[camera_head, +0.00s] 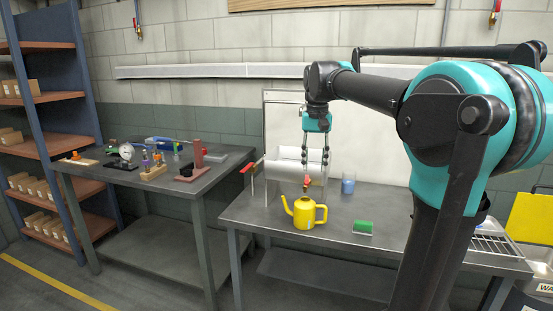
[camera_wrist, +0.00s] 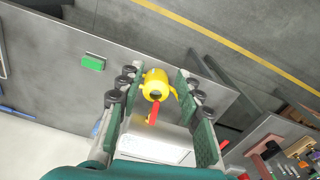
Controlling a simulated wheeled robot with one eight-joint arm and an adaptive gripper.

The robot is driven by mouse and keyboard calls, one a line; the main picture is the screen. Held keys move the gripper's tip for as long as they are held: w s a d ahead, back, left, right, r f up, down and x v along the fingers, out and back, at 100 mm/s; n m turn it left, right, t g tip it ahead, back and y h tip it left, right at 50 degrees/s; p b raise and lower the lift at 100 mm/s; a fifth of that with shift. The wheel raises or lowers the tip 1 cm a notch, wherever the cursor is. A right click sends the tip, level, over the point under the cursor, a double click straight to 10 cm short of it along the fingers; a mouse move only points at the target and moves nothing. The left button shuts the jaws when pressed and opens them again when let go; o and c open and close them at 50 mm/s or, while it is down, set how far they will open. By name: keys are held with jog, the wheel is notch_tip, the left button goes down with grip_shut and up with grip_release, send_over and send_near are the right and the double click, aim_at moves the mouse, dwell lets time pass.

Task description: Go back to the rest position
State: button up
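My gripper (camera_head: 314,152) hangs down over the right-hand table (camera_head: 265,217), above a yellow oil can (camera_head: 304,212). In the wrist view my gripper (camera_wrist: 158,105) has its two fingers spread wide apart, with a clear gap between them. The yellow can (camera_wrist: 157,84) shows between and beyond the fingers, apart from them as far as I can tell. A small red thing (camera_head: 307,181) shows just above the can; it also shows between the fingers in the wrist view (camera_wrist: 155,112), and I cannot tell if it is held.
A green block (camera_head: 363,226) and a blue cup (camera_head: 348,184) are on the same table. The left table (camera_head: 85,167) holds several tools and parts. A shelf (camera_head: 40,98) stands at far left.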

jog(key=s+d+f+t, duration=0.1)
jog(key=s+d+f, duration=0.1)
jog(key=s+f, duration=0.4)
jog(key=s+d+f+n+t, duration=0.1)
jog(key=s+d+f, duration=0.2)
jog(key=s+f, duration=0.4)
jog(key=s+d+f+t, duration=0.2)
jog(key=s+f, duration=0.5)
jog(key=f, duration=1.2)
jog(key=shift+d+n, duration=0.25)
jog(key=shift+n, duration=0.05)
jog(key=shift+c, duration=0.2)
